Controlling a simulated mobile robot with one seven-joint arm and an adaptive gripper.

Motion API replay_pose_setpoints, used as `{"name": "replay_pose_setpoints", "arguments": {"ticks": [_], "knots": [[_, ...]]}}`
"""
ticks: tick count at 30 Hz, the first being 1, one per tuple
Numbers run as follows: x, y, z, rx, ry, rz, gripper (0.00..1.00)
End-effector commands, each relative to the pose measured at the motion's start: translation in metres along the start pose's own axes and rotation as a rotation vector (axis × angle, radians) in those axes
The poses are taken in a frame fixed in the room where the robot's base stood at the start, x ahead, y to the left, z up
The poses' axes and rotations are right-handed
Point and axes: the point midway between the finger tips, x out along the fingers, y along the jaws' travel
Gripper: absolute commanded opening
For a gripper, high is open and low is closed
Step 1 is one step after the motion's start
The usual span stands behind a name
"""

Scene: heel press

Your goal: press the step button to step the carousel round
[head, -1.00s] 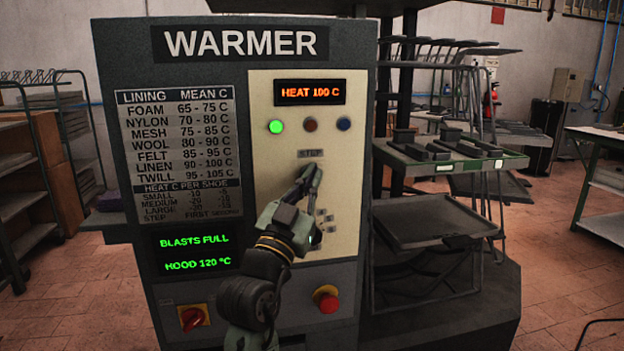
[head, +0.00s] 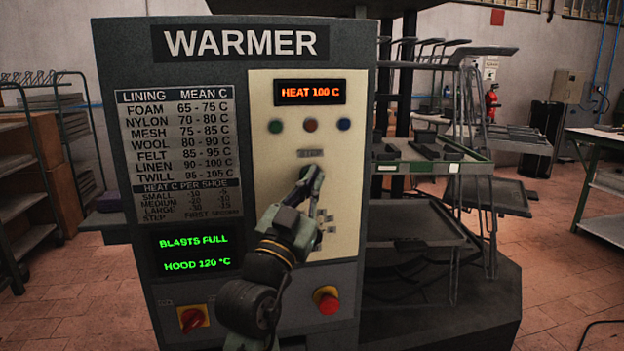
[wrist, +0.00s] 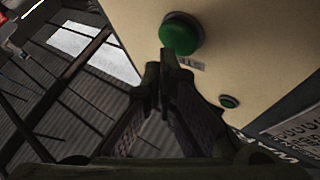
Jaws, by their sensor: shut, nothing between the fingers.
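The warmer panel (head: 262,205) faces me, with the "STEP" label (head: 310,153) above my gripper (head: 312,174). In the wrist view the round green step button (wrist: 180,33) stands out from the panel, just beyond the fingertips of my gripper (wrist: 165,58). The fingers are shut and empty. I cannot tell whether they touch the button; in the head view they cover it. The carousel (head: 400,168) at the right carries stacked trays, the green-edged one holding dark blocks (head: 440,151).
The display reads "HEAT 100 C" (head: 310,92); a lower screen (head: 195,253) reads "BLASTS FULL" and "HOOD 120 °C". The three lamps (head: 310,125) look unlit. A table (head: 600,135) stands far right.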

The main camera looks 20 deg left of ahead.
Motion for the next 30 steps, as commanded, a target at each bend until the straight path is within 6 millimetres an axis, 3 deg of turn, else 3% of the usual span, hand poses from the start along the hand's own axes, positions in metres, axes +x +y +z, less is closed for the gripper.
{"name": "replay_pose_setpoints", "arguments": {"ticks": [12, 30], "knots": [[-0.004, 0.003, -0.003, 0.000, 0.001, 0.000, 0.00], [-0.037, 0.027, -0.027, 0.000, 0.001, 0.000, 0.00]]}}
